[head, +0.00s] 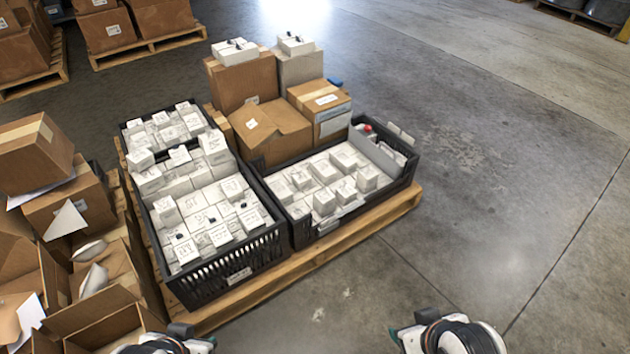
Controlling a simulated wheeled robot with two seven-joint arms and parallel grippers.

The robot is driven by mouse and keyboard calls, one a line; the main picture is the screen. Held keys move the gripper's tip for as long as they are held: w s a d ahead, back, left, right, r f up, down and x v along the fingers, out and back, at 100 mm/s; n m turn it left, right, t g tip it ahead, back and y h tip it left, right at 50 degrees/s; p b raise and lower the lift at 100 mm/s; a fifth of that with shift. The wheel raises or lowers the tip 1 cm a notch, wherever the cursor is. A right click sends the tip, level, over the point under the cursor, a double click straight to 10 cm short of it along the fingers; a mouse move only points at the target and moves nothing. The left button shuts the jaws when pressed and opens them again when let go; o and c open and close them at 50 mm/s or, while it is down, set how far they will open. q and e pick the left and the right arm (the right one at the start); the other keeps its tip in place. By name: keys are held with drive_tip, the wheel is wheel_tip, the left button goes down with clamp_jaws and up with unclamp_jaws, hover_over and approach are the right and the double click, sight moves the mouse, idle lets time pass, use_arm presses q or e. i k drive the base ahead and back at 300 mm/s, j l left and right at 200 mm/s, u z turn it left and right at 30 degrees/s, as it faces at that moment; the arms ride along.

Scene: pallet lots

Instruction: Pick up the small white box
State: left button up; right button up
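Many small white boxes are in view, and I cannot tell which one the task means. Several white boxes (192,204) fill the black crate (228,271) at the front left of the pallet. More white boxes (324,201) lie in the lower black crate (385,200) on the right. Part of my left arm shows at the bottom edge, left of centre, and part of my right arm at the bottom edge, right of centre. Both are well in front of the crates and apart from them. No fingertips of either gripper can be made out.
The wooden pallet (330,248) also bears brown cartons (243,80) at the back and another crate of white boxes (168,130). Open brown cartons (100,275) crowd the left side. The concrete floor (500,160) to the right is clear.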

sight(301, 180)
drive_tip(key=u, duration=0.55)
drive_tip(key=i+l+u, duration=0.2)
drive_tip(key=l+u, duration=0.2)
drive_tip(key=i+l+u, duration=0.15)
drive_tip(key=l+u, duration=0.6)
drive_tip(key=i, duration=0.05)
